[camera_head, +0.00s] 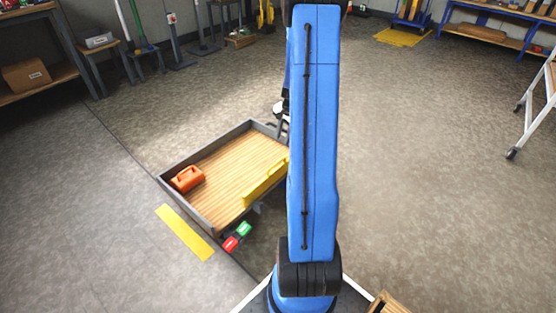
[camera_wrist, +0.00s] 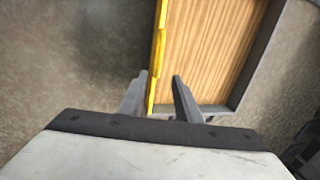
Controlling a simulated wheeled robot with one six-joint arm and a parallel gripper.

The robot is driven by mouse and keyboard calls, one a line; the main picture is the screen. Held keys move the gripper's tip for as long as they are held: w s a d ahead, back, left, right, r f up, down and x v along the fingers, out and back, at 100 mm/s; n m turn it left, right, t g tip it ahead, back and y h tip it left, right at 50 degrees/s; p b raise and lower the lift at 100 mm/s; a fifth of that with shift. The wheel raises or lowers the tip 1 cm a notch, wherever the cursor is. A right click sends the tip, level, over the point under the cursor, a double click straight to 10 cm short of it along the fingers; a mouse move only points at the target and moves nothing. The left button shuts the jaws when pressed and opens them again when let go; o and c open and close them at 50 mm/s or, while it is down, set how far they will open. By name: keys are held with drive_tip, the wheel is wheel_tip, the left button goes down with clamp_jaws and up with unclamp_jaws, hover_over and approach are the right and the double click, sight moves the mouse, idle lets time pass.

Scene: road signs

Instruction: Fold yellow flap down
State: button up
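The yellow flap (camera_head: 264,180) stands up along the near right edge of a wood-floored tray with grey walls (camera_head: 187,209). My blue arm hides its right end in the head view. In the wrist view the flap (camera_wrist: 159,45) is a thin yellow strip, seen nearly edge-on, beside the tray's wooden floor (camera_wrist: 210,50). My gripper (camera_wrist: 159,76) is open, with the flap's near part between its two fingers in the picture. The left finger looks closer to it; I cannot tell if they touch. The head view does not show the fingers clearly.
An orange case (camera_head: 187,179) sits in the tray's left corner.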

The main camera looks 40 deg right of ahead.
sight(277, 162)
drive_tip(key=w+f, duration=0.1)
drive_tip(key=f, duration=0.4)
drive_tip(key=w+f, duration=0.1)
drive_tip(key=f, duration=0.5)
drive_tip(key=w+f, duration=0.1)
drive_tip(key=f, duration=0.4)
drive_tip(key=shift+w+a+f, duration=0.1)
drive_tip(key=shift+a+f, duration=0.05)
drive_tip(key=shift+a, duration=0.05)
drive_tip(key=shift+c, duration=0.3)
clamp_jaws()
